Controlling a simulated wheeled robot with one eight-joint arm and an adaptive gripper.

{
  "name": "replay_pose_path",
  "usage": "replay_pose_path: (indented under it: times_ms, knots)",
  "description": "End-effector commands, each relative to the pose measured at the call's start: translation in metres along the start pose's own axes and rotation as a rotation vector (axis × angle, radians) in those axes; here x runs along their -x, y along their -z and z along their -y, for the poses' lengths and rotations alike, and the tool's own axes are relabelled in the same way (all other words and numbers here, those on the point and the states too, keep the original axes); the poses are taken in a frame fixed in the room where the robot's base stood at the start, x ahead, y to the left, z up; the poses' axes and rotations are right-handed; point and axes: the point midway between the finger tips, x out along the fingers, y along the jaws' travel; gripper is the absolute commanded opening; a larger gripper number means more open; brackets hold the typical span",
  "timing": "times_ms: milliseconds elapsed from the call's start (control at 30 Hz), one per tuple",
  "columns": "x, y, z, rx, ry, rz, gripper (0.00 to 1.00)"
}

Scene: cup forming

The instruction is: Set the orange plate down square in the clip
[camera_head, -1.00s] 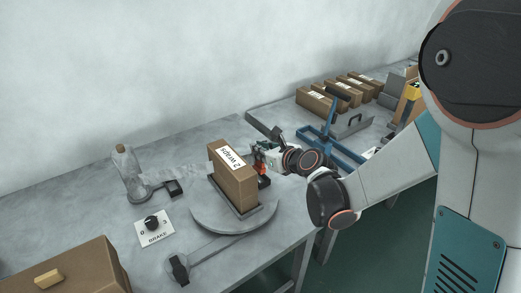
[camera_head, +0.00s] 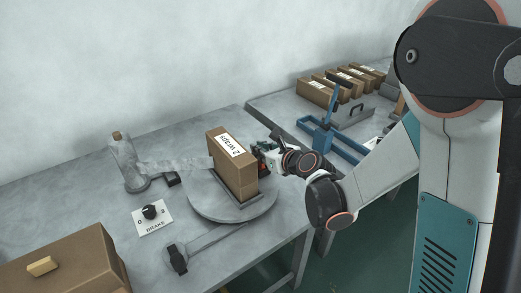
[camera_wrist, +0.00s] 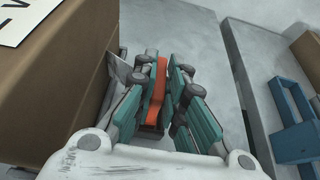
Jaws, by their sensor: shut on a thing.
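The orange plate (camera_wrist: 156,92) is a narrow upright strip between the teal-padded fingers of my gripper (camera_wrist: 160,88) in the wrist view. My gripper is shut on it. In the head view my gripper (camera_head: 264,160) is low beside the right face of the cardboard box, and the plate is mostly hidden there. A grey metal piece (camera_wrist: 121,68) stands between the box and the fingers in the wrist view; I cannot tell if it is the clip. Whether the plate touches anything below is hidden.
The cardboard box (camera_head: 231,174), labelled "2 wraps", stands on a round turntable (camera_head: 200,205). Clear film runs from a roll (camera_head: 126,165) to the box. A brake knob (camera_head: 150,212) is at front left. A blue frame (camera_head: 325,135) stands on the table at right.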

Motion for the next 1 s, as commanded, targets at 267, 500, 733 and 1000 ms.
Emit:
replay_pose_path:
  times_ms: [267,500,733,1000]
  knots:
    - [0.0001,0.0,0.0,0.0,0.0,0.0,0.0]
    - [-0.0009,0.0019,0.0001,0.0,0.0,0.0,0.0]
    - [-0.0009,0.0023,0.0,0.0,0.0,0.0,0.35]
    - [-0.0001,0.0024,0.0,0.0,0.0,0.0,0.35]
